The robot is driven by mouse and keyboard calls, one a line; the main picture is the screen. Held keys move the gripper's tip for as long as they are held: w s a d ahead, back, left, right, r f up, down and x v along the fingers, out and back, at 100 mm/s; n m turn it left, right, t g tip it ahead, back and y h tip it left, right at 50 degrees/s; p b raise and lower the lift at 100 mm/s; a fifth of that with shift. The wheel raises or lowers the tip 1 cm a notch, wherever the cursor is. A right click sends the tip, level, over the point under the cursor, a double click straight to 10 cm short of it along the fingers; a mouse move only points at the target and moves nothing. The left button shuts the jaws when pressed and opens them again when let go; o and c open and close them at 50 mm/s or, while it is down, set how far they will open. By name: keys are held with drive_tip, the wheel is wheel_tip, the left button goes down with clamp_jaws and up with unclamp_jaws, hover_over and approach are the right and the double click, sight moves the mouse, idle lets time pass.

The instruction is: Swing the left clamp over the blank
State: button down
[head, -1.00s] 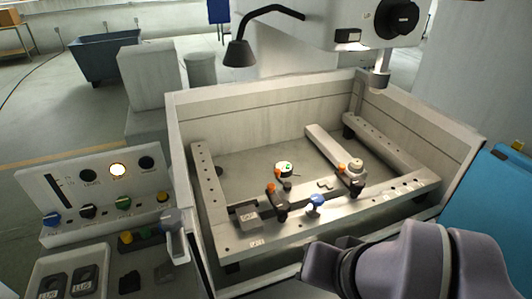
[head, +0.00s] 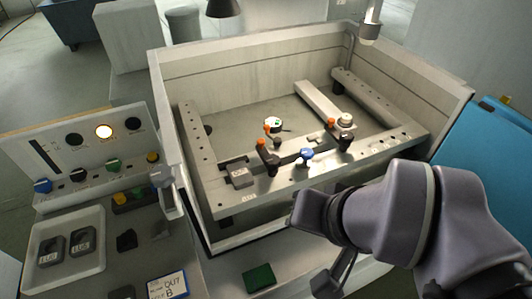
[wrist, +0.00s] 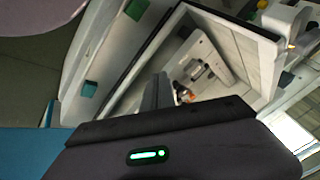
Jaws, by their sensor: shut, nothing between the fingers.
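The left clamp (head: 269,160), dark with an orange knob, stands on the front rail of the work tank. The right clamp (head: 343,142), also dark with an orange knob, stands farther right on that rail. A flat grey metal piece, probably the blank (head: 291,158), lies between them; whether the left clamp's arm overlaps it is too small to tell. My gripper (wrist: 163,92) shows in the wrist view as dark fingers, shut and empty, pointing towards the tank. In the head view my arm is at the lower right, apart from both clamps; its fingertips are hidden there.
A blue-topped knob (head: 306,156) stands between the clamps. A small grey block (head: 239,178) sits left of the left clamp. Tank walls (head: 250,62) enclose the rails. A control panel (head: 97,160) and grey tray (head: 66,250) are at left, a blue panel (head: 490,185) at right.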

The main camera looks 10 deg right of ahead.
idle(0.3)
drive_tip(key=c, duration=1.8)
unclamp_jaws()
drive_tip(key=shift+w+r, duration=0.15)
drive_tip(key=shift+r, duration=0.2)
drive_tip(key=shift+c, duration=0.2)
drive_tip(key=o, duration=0.6)
drive_tip(key=shift+g, duration=0.8)
drive_tip(key=w+r+p, duration=0.1)
drive_tip(key=w+r, duration=0.1)
drive_tip(key=w+r+p, duration=0.2)
drive_tip(key=r, duration=0.1)
drive_tip(key=w+r+p, duration=0.2)
drive_tip(key=w+r, duration=0.1)
drive_tip(key=shift+a+r, duration=0.2)
drive_tip(key=w+r+g+p, duration=0.1)
drive_tip(key=w+r+p, duration=0.25)
drive_tip(key=w, duration=0.35)
drive_tip(key=m+g+h+p, duration=0.1)
drive_tip(key=g+h+p, duration=0.15)
drive_tip(key=p, duration=0.45)
hover_over(261, 140)
wheel_tip(261, 140, down, 4)
drive_tip(key=shift+g+y, duration=0.25)
drive_tip(key=shift+g, duration=0.1)
wheel_tip(261, 140, down, 18)
drive_tip(key=b, duration=0.4)
drive_tip(key=shift+r, duration=0.2)
drive_tip(key=shift+c, duration=0.5)
